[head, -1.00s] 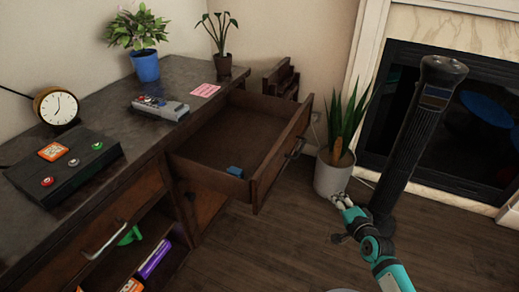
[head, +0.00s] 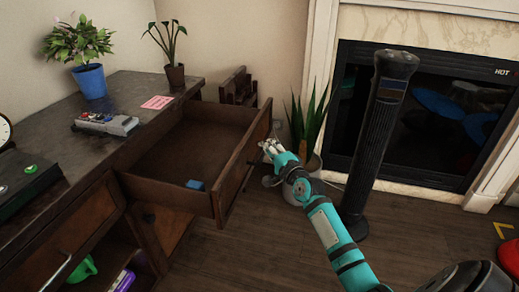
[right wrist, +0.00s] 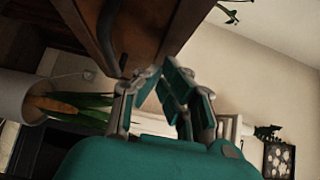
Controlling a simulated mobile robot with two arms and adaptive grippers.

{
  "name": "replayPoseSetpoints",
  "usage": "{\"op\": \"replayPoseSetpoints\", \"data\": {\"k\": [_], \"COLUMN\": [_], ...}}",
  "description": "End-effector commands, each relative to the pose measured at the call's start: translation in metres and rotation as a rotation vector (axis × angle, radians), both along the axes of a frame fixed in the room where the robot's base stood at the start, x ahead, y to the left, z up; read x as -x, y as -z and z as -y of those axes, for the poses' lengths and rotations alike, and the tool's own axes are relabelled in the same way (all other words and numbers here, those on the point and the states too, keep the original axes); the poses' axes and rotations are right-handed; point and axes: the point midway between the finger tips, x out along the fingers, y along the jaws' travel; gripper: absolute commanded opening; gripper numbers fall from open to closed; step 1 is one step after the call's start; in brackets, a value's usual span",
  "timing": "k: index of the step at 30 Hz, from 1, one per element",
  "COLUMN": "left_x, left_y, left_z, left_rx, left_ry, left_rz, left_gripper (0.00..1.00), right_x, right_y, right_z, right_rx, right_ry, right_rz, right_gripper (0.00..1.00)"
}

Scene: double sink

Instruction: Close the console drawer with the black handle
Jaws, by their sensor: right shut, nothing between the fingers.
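The brown wooden console drawer (head: 246,165) stands pulled out to the right from the dark console (head: 135,85) in the head view. A small blue item (head: 195,185) lies inside it. In the right wrist view, the drawer's front (right wrist: 155,25) is at the top, with the dark curved handle (right wrist: 107,35) on it. My right gripper (head: 267,147) is shut and empty. It is just outside the drawer front, near the handle; I cannot tell whether it touches. The handle is hard to make out in the head view. My left gripper is not in view.
A black tower fan (head: 375,140) and a potted snake plant (head: 308,130) stand to the right of the drawer. Wooden floor is clear below the drawer.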

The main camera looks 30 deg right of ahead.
Motion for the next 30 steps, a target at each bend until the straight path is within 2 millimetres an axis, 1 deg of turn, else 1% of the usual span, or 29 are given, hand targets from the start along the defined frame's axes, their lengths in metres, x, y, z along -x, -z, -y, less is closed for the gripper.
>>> {"op": "replayPoseSetpoints", "data": {"k": [1,6,23,26,30], "left_x": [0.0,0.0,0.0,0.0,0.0], "left_y": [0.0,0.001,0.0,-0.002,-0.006], "left_z": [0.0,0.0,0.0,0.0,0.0], "left_rx": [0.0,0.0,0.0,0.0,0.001], "left_ry": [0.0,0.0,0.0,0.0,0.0], "left_rz": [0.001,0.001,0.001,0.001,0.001], "left_gripper": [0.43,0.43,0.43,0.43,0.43], "right_x": [-0.006,-0.017,-0.021,-0.026,-0.038], "right_y": [0.0,0.0,0.0,0.0,-0.001], "right_z": [-0.007,-0.016,-0.02,-0.025,-0.035], "right_rx": [-0.004,-0.002,0.0,-0.002,-0.003], "right_ry": [-0.002,-0.001,-0.001,-0.002,-0.003], "right_rz": [0.0,-0.002,-0.001,-0.002,-0.003], "right_gripper": [0.0,0.0,0.0,0.0,0.0]}}
